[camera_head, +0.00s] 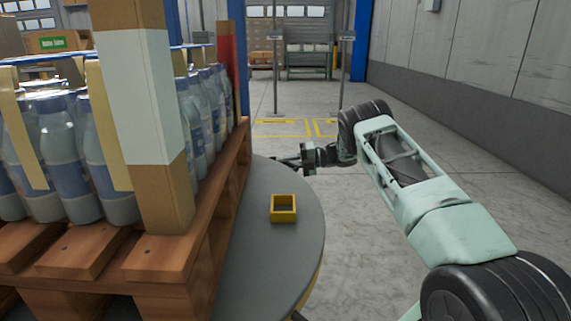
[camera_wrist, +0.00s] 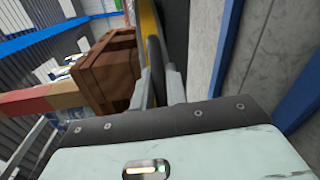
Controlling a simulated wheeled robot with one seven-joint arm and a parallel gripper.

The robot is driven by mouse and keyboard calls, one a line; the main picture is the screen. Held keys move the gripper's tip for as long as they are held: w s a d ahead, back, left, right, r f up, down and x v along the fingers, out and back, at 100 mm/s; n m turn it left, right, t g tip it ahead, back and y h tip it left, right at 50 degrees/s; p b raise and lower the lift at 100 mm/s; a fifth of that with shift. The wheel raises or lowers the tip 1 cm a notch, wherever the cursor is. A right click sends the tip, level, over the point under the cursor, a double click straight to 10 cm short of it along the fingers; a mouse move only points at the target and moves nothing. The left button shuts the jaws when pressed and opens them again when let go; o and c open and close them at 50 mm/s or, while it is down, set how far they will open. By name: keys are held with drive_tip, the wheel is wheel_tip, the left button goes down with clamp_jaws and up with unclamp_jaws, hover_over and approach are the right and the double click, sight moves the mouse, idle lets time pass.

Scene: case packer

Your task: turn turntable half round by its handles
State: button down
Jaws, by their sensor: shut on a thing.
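The turntable (camera_head: 262,265) is a round grey disc with a yellow edge, at the lower middle of the head view. Its yellow rim (camera_wrist: 148,18) shows in the wrist view. My gripper (camera_head: 280,161) is at the disc's far edge. In the wrist view my gripper (camera_wrist: 160,78) is shut on a dark curved bar, a turntable handle (camera_wrist: 154,52), beside the rim. In the head view the handle is too small to make out. Other handles are not clearly visible.
A wooden pallet (camera_head: 165,270) loaded with bottles (camera_head: 50,150) and a tall corner post (camera_head: 140,100) stands on the turntable. A small yellow open box (camera_head: 284,215) sits on the disc. Floor to the right is clear up to a grey wall (camera_head: 500,70).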

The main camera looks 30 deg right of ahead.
drive_tip(key=shift+f, duration=0.1)
drive_tip(key=c, duration=1.4)
unclamp_jaws()
drive_tip(key=shift+d, duration=0.1)
drive_tip(key=p+v, duration=0.5)
drive_tip(key=v, duration=1.2)
drive_tip(key=shift+p, duration=0.3)
drive_tip(key=shift+s+d, duration=0.1)
drive_tip(key=shift+s, duration=0.05)
